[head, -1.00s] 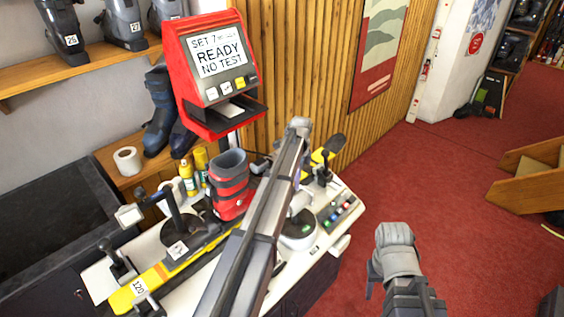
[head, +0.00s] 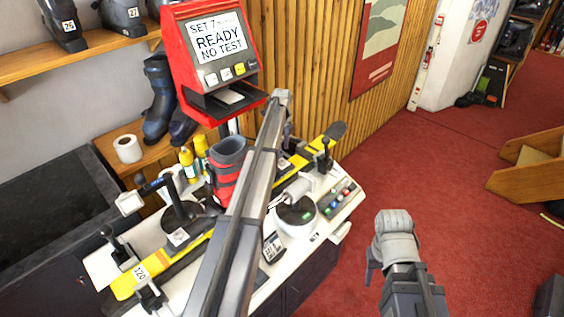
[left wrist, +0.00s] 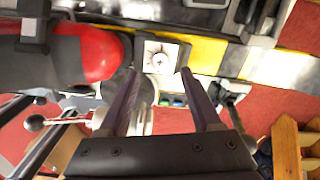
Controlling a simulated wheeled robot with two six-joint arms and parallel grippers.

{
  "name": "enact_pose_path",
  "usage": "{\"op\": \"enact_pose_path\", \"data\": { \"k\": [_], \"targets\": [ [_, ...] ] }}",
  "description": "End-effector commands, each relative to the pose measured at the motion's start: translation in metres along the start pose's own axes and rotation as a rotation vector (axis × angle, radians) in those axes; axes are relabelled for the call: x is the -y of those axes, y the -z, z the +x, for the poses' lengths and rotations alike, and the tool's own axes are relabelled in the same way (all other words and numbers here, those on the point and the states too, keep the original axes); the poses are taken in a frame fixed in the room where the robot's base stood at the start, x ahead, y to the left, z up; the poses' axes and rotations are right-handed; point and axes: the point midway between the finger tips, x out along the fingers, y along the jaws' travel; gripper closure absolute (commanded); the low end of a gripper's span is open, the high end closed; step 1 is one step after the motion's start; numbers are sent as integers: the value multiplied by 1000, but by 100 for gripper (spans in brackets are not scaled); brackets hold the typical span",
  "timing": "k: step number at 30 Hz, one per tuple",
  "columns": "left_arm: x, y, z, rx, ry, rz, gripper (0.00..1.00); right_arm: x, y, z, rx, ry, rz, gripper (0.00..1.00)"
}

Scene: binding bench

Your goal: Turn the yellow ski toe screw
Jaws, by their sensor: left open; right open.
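The yellow ski (head: 205,245) lies clamped across the bench, and its yellow length also shows in the left wrist view (left wrist: 206,56). The toe screw (left wrist: 160,62) is a cross-head screw in a pale square plate on the ski, just beyond the red boot's rounded end. My left gripper (left wrist: 158,73) is open and empty in the left wrist view, its fingertips either side of the screw's plate in the picture; contact cannot be told. In the head view my left arm hides most of that gripper. My right gripper (head: 372,275) is by the bench's right side, mostly hidden by its arm.
The red boot (head: 227,170) stands on the bench beside the left arm. A red tester (head: 211,62) reading "READY NO TEST" is behind. A round white device (head: 296,216) and a button panel (head: 340,198) are on the right. Red carpet (head: 440,180) is clear.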

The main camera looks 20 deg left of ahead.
Motion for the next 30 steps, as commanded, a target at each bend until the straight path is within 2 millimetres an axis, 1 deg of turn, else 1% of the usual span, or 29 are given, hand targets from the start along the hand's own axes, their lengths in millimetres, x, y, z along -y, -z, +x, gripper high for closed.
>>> {"op": "enact_pose_path", "data": {
  "k": [1, 9, 14, 22, 23, 30],
  "targets": [
    [0, 0, 13, 0, 0, 0, 35, 1, 1, 13, 0, 0, -1, 50],
    [0, 0, 46, 0, 0, 0, 35, 4, 3, 46, 0, 0, 1, 50],
    [0, 0, 55, 0, 0, 0, 35, 5, 3, 54, 0, 0, 2, 50],
    [0, 0, 54, 0, 0, 0, 35, 5, 3, 54, 0, 0, 2, 50],
    [0, 0, 54, 0, 0, 0, 36, 5, 3, 54, 0, 0, 2, 50],
    [0, 0, 54, 0, 0, -1, 63, 5, 3, 54, 0, 0, 2, 50]
  ]
}}
